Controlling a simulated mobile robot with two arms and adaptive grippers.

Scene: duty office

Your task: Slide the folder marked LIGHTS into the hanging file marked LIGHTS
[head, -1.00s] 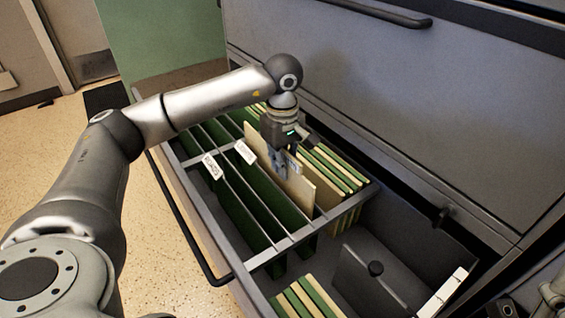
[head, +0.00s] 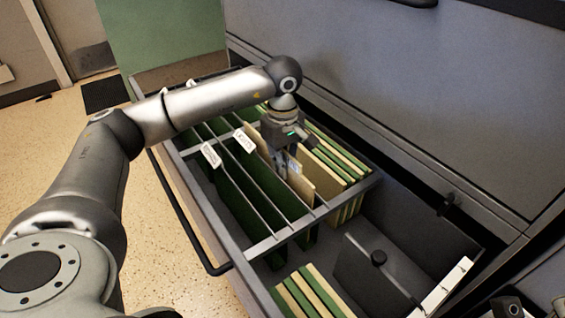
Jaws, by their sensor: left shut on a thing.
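My left gripper (head: 283,168) points down over the open drawer and is shut on a tan folder (head: 302,184). The folder stands upright, its lower part down among the hanging files and its upper edge showing above them. A small pale label shows on it beside my fingers; its word is too small to read. Green hanging files (head: 250,190) hang to the left of the folder. Two white tabs, a front one (head: 211,155) and a back one (head: 244,140), stand on them; I cannot read which is LIGHTS.
Packed green and tan files (head: 335,160) stand right of the folder. The drawer has a metal rim (head: 187,195) and a cross rail. A dark divider plate (head: 372,275) with a knob and more files (head: 310,292) are in the front section. The cabinet face rises behind.

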